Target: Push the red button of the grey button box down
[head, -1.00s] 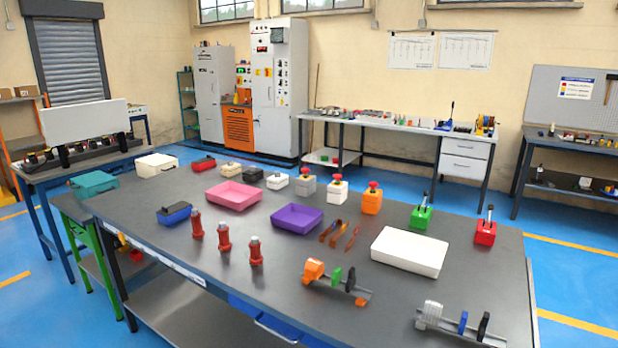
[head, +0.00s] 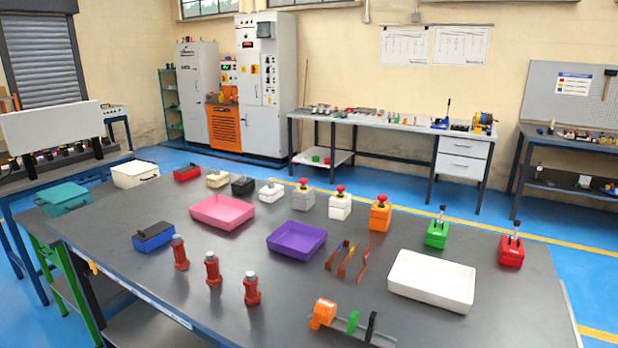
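The grey button box (head: 304,196) stands on the dark table (head: 150,270) in the head view, toward the far edge, left of a white button box (head: 340,207) and an orange one (head: 380,217). Its red button (head: 305,181) sits on top and looks raised. The other two boxes carry similar red buttons. Neither of my grippers is in view, and nothing touches the grey box.
Purple (head: 296,241), pink (head: 222,212) and white (head: 431,281) trays lie on the table. Red posts (head: 212,269), bent copper strips (head: 346,260) and an orange-ended part (head: 323,313) are nearer. Green (head: 437,233) and red (head: 511,250) lever boxes stand at right.

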